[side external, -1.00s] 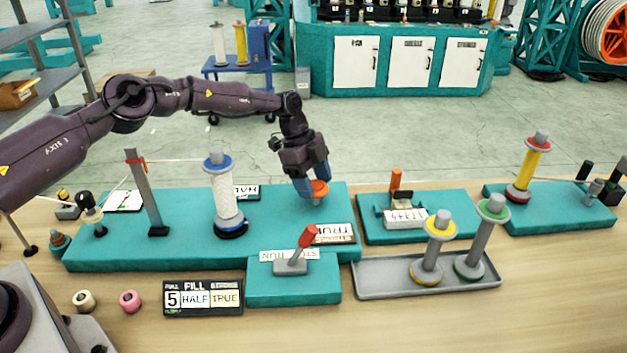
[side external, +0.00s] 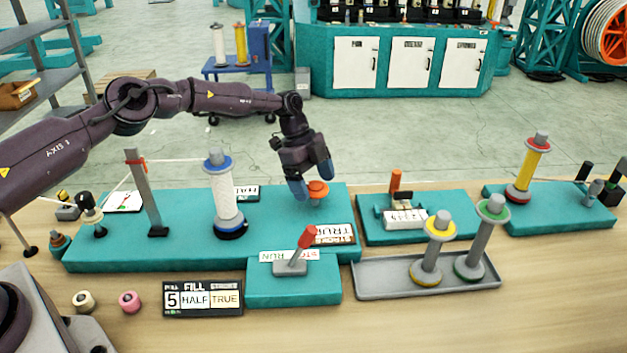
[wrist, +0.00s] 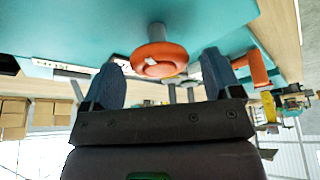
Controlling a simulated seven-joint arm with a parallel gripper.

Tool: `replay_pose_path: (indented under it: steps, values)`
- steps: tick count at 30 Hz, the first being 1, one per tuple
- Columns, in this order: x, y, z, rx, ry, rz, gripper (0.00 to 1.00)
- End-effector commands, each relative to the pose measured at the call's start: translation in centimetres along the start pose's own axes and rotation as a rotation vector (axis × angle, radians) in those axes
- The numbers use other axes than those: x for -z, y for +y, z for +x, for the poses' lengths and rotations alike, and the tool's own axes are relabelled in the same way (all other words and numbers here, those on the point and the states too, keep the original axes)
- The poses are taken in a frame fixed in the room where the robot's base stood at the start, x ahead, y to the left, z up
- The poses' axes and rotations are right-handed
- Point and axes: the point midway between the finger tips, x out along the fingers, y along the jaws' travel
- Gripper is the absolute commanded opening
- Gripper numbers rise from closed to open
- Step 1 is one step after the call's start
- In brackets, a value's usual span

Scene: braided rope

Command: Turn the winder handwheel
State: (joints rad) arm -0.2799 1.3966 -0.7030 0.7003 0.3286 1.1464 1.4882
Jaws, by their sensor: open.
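The winder handwheel is a small orange knob (side external: 318,190) on the large teal base (side external: 280,205), right of the white-wound bobbin. It also shows in the wrist view as an orange disc (wrist: 160,59) on a short grey stem. My gripper (side external: 312,183) is right at the knob, its blue fingers apart. In the wrist view the fingers (wrist: 163,80) stand to the left and right of the disc, with gaps showing on both sides. Nothing is held between them. Contact with the knob cannot be seen.
The bobbin with a blue flange (side external: 223,195) and a grey post (side external: 147,195) stand left of the knob. A red-handled lever (side external: 307,237) is in front. A grey tray (side external: 385,283) with two spools lies front right. A card frame (side external: 203,299) is at the front edge.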

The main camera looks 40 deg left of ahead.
Motion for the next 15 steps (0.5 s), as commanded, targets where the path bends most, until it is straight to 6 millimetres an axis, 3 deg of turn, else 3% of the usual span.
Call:
replay_pose_path:
  steps: [5, 15]
  values:
    - [-0.1, -0.1, -1.9, 0.004, 0.000, -0.001, 0.84]
    - [0.0, -0.1, -9.3, 0.005, -0.001, 0.000, 0.84]
